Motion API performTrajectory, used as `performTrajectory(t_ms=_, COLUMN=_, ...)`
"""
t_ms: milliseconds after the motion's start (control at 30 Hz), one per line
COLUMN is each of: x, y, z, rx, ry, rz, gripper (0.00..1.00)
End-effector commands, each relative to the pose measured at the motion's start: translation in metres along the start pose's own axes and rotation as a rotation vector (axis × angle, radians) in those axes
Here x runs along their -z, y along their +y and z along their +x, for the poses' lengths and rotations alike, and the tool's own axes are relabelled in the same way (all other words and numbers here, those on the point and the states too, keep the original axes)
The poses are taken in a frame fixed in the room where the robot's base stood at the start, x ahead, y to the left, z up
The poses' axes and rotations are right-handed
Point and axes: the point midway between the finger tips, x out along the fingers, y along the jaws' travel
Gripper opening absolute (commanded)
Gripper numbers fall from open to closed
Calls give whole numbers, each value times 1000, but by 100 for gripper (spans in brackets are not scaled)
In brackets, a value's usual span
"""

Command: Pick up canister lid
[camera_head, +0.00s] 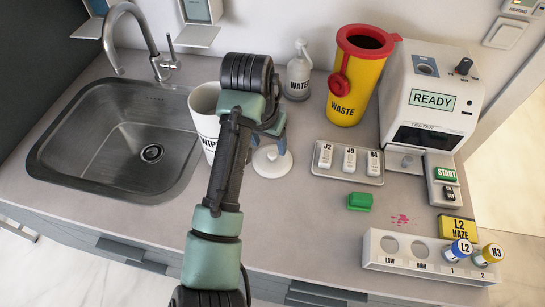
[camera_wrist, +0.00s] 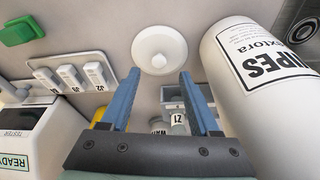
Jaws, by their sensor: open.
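The canister lid (camera_head: 272,163) is a white round disc with a raised knob, lying on the counter right of the wipes canister. In the wrist view the lid (camera_wrist: 159,50) lies just beyond my fingertips, knob facing me. The white wipes canister (camera_head: 205,105) stands upright beside the sink; it also fills the right of the wrist view (camera_wrist: 255,80). My gripper (camera_wrist: 160,74) has two blue fingers spread apart with nothing held. In the head view my gripper (camera_head: 278,143) is over the lid, and my arm hides part of the canister and lid.
The sink (camera_head: 60,130) with its faucet is at left. Behind are a water bottle (camera_head: 299,72) and yellow waste bin (camera_head: 357,80). Counter in front of the lid is clear.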

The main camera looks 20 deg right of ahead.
Motion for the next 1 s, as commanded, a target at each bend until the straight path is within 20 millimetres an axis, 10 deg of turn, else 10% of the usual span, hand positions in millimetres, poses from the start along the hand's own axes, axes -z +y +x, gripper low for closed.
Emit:
performTrajectory(t_ms=667, x=0, y=2, z=53, rx=0, ry=1, rz=1, gripper=62)
performTrajectory(t_ms=1000, x=0, y=2, z=52, rx=0, ry=1, rz=0, gripper=1)
